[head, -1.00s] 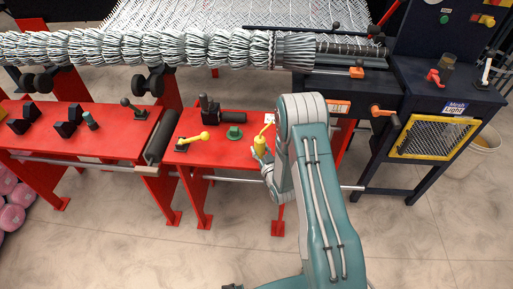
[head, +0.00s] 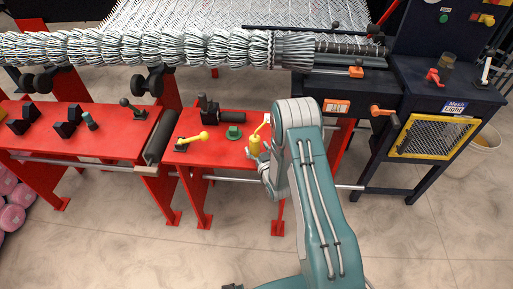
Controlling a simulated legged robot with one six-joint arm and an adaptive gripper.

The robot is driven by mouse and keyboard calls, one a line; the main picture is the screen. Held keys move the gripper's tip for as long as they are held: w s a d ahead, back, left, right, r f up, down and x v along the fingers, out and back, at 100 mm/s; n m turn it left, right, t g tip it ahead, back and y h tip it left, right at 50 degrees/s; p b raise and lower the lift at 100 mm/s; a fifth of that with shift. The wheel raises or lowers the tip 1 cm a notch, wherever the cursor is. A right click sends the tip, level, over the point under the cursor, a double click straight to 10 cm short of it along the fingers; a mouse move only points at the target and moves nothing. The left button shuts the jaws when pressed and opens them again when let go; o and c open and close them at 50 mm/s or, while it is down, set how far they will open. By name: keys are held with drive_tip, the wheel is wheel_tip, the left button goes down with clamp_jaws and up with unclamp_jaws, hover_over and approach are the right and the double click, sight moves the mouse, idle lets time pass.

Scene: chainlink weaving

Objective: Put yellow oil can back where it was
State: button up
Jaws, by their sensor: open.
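The yellow oil can (head: 255,146) stands upright near the right end of the red bench top (head: 218,153), its thin spout pointing up and right. My gripper (head: 262,163) is at the can's lower right, close to it, and is open. From this view I cannot tell whether a finger touches the can or whether its base rests fully on the bench. My arm hides part of the bench's right end.
A yellow-knobbed lever (head: 204,136), a green knob (head: 234,131) and a black fitting (head: 208,107) stand on the bench left of the can. The dark machine with an orange handle (head: 381,112) is to the right. The woven mesh roll (head: 150,48) lies behind.

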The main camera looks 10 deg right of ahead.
drive_tip(key=shift+s+a, duration=0.1)
drive_tip(key=shift+s, duration=0.2)
drive_tip(key=s+d, duration=0.2)
drive_tip(key=s, duration=0.9)
drive_tip(key=w+r+g+h, duration=0.1)
drive_tip(key=w+r+g, duration=0.3)
drive_tip(key=r, duration=0.8)
wheel_tip(320, 180, up, 10)
drive_tip(key=s+g+h, duration=0.2)
drive_tip(key=s, duration=0.1)
drive_tip(key=s+a+r+m+g, duration=0.1)
drive_tip(key=s+r+g, duration=0.2)
drive_tip(key=s, duration=1)
drive_tip(key=s+a+r+g, duration=0.1)
drive_tip(key=s+r+g, duration=0.2)
drive_tip(key=s+r, duration=0.6)
drive_tip(key=s, duration=0.4)
drive_tip(key=shift+r+m, duration=0.15)
drive_tip(key=shift+m, duration=0.25)
